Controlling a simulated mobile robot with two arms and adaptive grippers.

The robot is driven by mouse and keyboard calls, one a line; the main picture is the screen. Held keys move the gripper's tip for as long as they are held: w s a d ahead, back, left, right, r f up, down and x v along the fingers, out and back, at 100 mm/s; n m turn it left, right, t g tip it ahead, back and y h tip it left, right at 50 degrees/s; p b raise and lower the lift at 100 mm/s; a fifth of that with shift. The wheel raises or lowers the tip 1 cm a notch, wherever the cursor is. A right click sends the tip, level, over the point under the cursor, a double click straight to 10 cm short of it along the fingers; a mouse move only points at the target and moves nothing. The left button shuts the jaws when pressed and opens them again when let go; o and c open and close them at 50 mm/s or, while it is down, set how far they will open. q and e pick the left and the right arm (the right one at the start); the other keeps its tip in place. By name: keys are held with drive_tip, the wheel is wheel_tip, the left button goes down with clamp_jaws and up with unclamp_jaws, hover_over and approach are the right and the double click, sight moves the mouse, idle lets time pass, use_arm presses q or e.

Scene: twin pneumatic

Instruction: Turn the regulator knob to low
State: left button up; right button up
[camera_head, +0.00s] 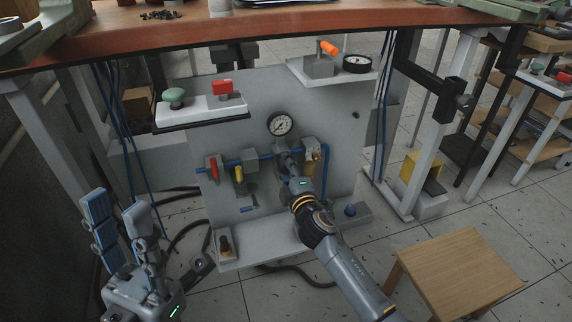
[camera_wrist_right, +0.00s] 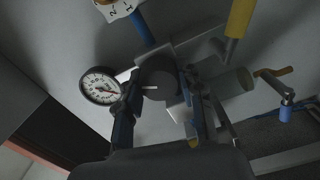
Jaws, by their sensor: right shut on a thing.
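The regulator knob (camera_wrist_right: 158,77) is a dark round cap with a pale mark on its face, seen in the right wrist view. The fingers of my right gripper (camera_wrist_right: 160,108) are on either side of it and shut on it. In the head view my right gripper (camera_head: 290,163) reaches the grey panel just below the gauge and hides most of the regulator. The round white pressure gauge (camera_head: 279,124) sits above the regulator; it also shows in the wrist view (camera_wrist_right: 100,87) with a red needle. My left gripper (camera_head: 117,205) is open and empty, left of the panel.
The grey panel (camera_head: 315,100) carries a red-handled valve (camera_head: 213,168), a yellow-handled valve (camera_head: 239,174) and blue pipes. Small shelves with a green button (camera_head: 175,95) and an orange-handled part (camera_head: 328,48) stick out above. A wooden stool (camera_head: 458,267) stands right of my right arm.

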drive_tip(key=n, duration=0.4)
drive_tip(key=shift+n+p, duration=0.35)
drive_tip(key=shift+n, duration=0.05)
idle(0.4)
drive_tip(key=o, duration=1.2)
drive_tip(key=shift+f, duration=0.1)
drive_tip(key=v, duration=1.2)
